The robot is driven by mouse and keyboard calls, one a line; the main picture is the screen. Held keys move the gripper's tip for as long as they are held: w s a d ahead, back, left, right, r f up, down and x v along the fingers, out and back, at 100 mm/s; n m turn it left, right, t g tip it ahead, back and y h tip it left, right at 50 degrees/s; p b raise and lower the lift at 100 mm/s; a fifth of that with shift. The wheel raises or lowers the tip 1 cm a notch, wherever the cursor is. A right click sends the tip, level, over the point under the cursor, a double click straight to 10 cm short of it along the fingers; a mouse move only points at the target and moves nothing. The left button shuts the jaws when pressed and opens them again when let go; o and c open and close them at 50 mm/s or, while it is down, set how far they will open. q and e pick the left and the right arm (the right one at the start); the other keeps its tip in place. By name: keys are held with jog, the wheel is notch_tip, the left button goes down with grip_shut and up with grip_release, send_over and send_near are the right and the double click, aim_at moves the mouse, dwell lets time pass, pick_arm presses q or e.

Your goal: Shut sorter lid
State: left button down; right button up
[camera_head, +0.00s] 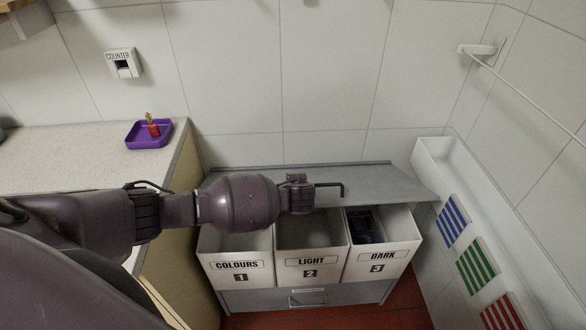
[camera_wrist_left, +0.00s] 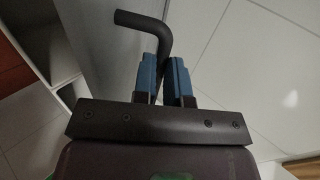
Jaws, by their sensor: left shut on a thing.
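The sorter has three white bins, labelled COLOURS 1 (camera_head: 237,270), LIGHT 2 (camera_head: 310,267) and DARK 3 (camera_head: 382,262). Its grey lid (camera_head: 385,183) is raised at the back, and the bins stand open in front of it. A dark bent handle (camera_head: 332,185) sticks out by the lid. My left gripper (camera_head: 302,190) is over the lid, shut on this handle. In the left wrist view the blue-padded fingers (camera_wrist_left: 164,68) close around the black bar (camera_wrist_left: 150,22), and its bent end shows beyond them. My arm hides part of the lid and the COLOURS bin. My right gripper is out of view.
A counter (camera_head: 70,160) with a purple tray (camera_head: 149,134) stands at the left. A white trough (camera_head: 470,190) with striped panels runs along the right, close to the sorter. A tiled wall (camera_head: 320,80) is behind. Dark cloth (camera_head: 365,226) lies in the DARK bin.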

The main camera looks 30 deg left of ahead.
pick_arm(q)
jog(key=shift+s+d+f+t+y+b, duration=0.45)
jog(key=shift+s+f+b, duration=0.75)
jog(key=shift+f, duration=1.7)
jog(key=shift+s+d+f+t+b, duration=0.3)
jog(key=shift+s+d+f+b, duration=0.8)
jog(key=shift+f, duration=1.85)
jog(key=shift+s+d+f+t+y+b, duration=0.1)
jog(key=shift+s+f+t+y+b, duration=0.45)
jog(key=shift+f+b, duration=1.75)
jog(key=shift+s+f+h+p, duration=0.2)
jog(key=shift+f+p, duration=0.1)
jog(key=shift+f, duration=0.1)
jog(key=shift+s+f+h+p, duration=0.2)
jog(key=shift+f+p, duration=0.1)
jog(key=shift+f, duration=0.1)
jog(key=c, duration=1.2)
grip_release()
jog(key=shift+w+f, duration=0.15)
jog(key=shift+w, duration=0.05)
jog(key=shift+r, duration=0.2)
